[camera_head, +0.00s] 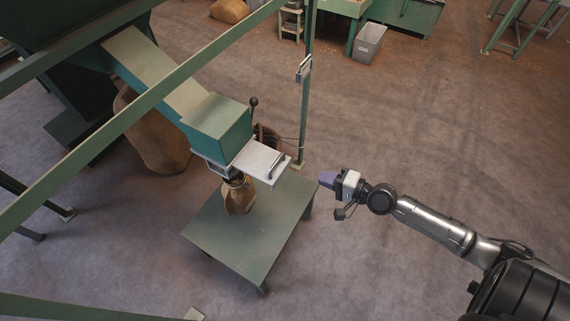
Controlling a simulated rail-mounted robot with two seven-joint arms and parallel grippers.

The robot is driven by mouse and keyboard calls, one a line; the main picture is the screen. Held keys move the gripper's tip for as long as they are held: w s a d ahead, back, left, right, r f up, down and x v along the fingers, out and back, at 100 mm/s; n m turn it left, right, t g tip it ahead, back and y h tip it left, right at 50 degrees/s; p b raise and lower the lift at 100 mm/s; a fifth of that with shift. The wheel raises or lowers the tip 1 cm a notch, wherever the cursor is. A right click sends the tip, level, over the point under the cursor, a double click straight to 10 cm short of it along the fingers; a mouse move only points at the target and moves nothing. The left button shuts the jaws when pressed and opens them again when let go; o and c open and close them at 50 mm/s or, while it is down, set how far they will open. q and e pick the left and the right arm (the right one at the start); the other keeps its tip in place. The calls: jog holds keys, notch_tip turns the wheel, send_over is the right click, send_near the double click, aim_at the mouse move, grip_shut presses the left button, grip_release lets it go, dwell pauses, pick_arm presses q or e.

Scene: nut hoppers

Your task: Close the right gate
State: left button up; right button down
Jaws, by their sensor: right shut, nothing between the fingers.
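The gate is a pale metal plate (260,161) with a dark bar handle (277,165) near its right end. It sticks out to the right from under the mouth of the green hopper chute (217,124). A brown sack (238,195) stands upright below the chute mouth on a green table (243,248); the plate partly hides its top. My right gripper (327,179), with purple fingertips, is shut and empty. In the picture it is right of the handle, apart from it, and points left. My left gripper is not in view.
A green frame post (305,98) rises behind the plate, and a slanted green beam (135,113) crosses the upper left. A dark-knobbed lever (253,103) stands beside the chute. A large brown sack (158,140) is behind the chute.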

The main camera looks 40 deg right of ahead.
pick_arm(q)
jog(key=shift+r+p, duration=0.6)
pick_arm(e)
jog(key=shift+x, duration=6.95)
